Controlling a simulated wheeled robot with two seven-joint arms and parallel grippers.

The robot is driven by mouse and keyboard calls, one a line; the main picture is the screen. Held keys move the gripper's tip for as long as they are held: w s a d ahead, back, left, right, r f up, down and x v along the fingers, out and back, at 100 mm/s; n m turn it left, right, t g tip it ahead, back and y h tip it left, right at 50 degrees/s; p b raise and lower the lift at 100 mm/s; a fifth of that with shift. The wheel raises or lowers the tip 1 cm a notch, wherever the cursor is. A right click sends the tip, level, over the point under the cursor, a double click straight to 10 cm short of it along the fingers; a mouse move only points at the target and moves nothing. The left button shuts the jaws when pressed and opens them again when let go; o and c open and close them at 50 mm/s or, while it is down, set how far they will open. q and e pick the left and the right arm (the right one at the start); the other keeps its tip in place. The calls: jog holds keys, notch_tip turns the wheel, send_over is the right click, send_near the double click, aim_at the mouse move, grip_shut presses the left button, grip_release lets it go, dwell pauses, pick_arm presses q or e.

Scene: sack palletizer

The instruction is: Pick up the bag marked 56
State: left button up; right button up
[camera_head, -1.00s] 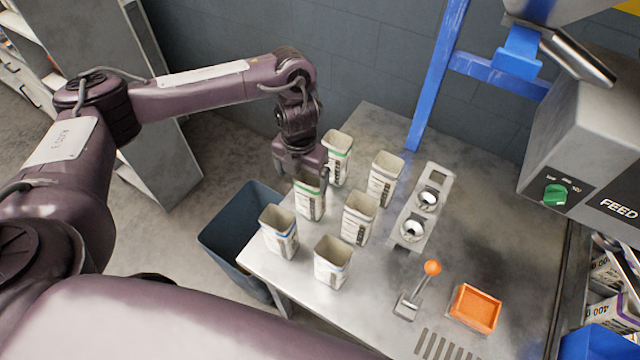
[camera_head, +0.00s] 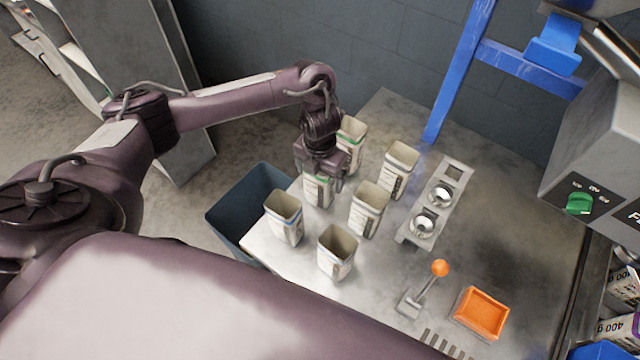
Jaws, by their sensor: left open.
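Several open-topped white paper bags stand upright on the metal table (camera_head: 520,215). No number 56 can be read on any of them. My left gripper (camera_head: 322,182) is open, pointing down at the bag (camera_head: 317,194) in the left middle, and hides most of its top. I cannot tell whether the fingers touch it. Around it stand a green-banded bag (camera_head: 352,135) behind, a bag (camera_head: 399,168) at back right, a bag (camera_head: 367,211) to the right, a blue-banded bag (camera_head: 286,220) at front left and a bag (camera_head: 337,254) in front. My right gripper is not in view.
A dark bin (camera_head: 228,222) stands on the floor beside the table's left edge. Right of the bags are a metal holder (camera_head: 418,240) with round cups, an orange-knobbed lever (camera_head: 439,269) and an orange tray (camera_head: 481,313).

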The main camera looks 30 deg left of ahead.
pick_arm(q)
jog(key=shift+f, duration=0.15)
jog(key=c, duration=1)
jog(key=shift+c, duration=0.2)
